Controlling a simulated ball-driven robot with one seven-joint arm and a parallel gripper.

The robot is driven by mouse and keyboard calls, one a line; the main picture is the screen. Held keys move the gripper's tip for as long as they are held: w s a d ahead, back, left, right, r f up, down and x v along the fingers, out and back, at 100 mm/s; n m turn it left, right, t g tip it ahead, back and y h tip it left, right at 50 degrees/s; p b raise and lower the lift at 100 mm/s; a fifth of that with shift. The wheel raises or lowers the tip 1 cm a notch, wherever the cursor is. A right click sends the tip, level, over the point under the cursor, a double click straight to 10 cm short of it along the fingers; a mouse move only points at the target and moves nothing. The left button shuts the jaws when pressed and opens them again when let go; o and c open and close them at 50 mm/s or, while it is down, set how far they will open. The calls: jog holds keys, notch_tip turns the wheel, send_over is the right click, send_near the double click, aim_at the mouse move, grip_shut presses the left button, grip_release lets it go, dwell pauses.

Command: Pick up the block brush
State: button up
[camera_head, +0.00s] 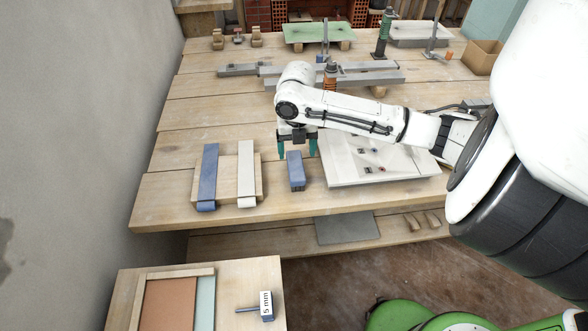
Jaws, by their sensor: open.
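A small blue block (296,172), which looks like the block brush, lies on the wooden bench near its front edge. Its bristles cannot be made out. My gripper (297,153) is above its far end, pointing down, with one teal finger on each side of it. The fingers are open and hold nothing. I cannot tell whether the fingertips reach down beside the block or stay above it.
A white tray-like panel (345,173) lies close right of the block. Left of it, a blue strip (207,178) and a white strip (246,172) lie across a wooden board. Grey bars (385,78) lie behind my arm. A lower table (240,276) stands in front, holding a "5 mm" tool (266,306).

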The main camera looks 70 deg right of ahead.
aim_at(296, 164)
notch_tip(296, 164, down, 2)
jog(key=shift+f, duration=0.1)
jog(key=f, duration=0.1)
jog(key=f+p, duration=0.1)
jog(key=f, duration=0.2)
jog(key=shift+a+f, duration=0.2)
jog(key=shift+a, duration=0.15)
jog(key=shift+f, duration=0.6)
jog(key=shift+c, duration=0.4)
jog(key=c, duration=1)
